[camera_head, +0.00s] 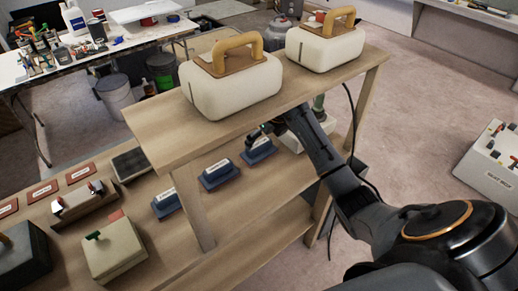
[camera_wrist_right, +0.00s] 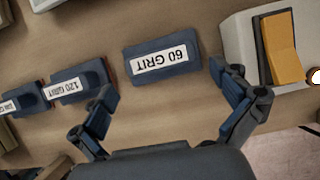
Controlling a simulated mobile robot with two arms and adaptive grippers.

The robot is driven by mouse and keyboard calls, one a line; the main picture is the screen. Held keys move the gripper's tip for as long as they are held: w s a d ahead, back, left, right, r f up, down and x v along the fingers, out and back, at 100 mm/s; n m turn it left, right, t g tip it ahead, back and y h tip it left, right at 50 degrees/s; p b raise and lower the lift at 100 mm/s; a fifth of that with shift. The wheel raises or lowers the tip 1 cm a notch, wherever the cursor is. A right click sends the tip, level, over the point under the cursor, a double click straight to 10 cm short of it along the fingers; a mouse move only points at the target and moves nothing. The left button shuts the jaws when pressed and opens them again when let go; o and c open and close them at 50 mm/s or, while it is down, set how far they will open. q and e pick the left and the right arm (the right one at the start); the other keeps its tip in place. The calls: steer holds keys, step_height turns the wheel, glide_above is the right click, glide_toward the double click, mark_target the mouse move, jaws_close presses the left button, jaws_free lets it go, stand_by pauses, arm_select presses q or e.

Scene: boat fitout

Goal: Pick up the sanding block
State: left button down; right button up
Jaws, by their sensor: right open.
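Several blue sanding blocks with white labels stand in a row on the lower wooden shelf. In the right wrist view one reads "60 GRIT" (camera_wrist_right: 163,62) and its neighbour reads "120 GRIT" (camera_wrist_right: 80,85); a third at the left edge (camera_wrist_right: 20,103) is partly cut off. In the head view the row shows as a far block (camera_head: 259,151), a middle block (camera_head: 219,175) and a near block (camera_head: 167,203). My right gripper (camera_wrist_right: 164,80) is open and empty, with its fingers to either side of the 60 GRIT block, apart from it. The upper shelf partly hides this gripper in the head view.
The raised wooden shelf (camera_head: 160,142) carries two cream cases (camera_head: 230,88) (camera_head: 325,45) above my right arm. A white box with a yellow part (camera_wrist_right: 282,45) stands close beside my right finger. Red labelled pads (camera_head: 42,190) and a cream box (camera_head: 112,250) occupy the lower shelf's left.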

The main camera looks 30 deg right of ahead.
mark_target(259, 143)
steer(key=p+x, duration=0.1)
steer(key=x, duration=0.3)
steer(key=shift+w+a+f, duration=0.1)
steer(key=shift+w+f, duration=0.1)
steer(key=shift+w, duration=0.1)
steer(key=shift+w+f, duration=0.1)
steer(key=shift+f, duration=0.15)
arm_select(q)
steer(key=shift+s+r, duration=0.45)
steer(key=shift+s, duration=0.15)
arm_select(e)
steer(key=c, duration=0.9)
steer(key=shift+r, duration=0.1)
steer(key=shift+c, duration=0.2)
steer(key=shift+r+b, duration=0.45)
steer(key=shift+r, duration=0.15)
steer(key=shift+b+v, duration=0.55)
steer(key=shift+v, duration=0.5)
steer(key=s+b, duration=0.1)
steer(key=s, duration=0.4)
steer(key=s+d+b, duration=0.1)
steer(key=s, duration=0.4)
steer(key=s+b, duration=0.2)
steer(key=s, duration=0.4)
steer(key=shift+d, duration=0.25)
arm_select(q)
step_height(259, 143, down, 6)
arm_select(e)
steer(key=shift+s+r, duration=0.1)
steer(key=shift+s, duration=0.5)
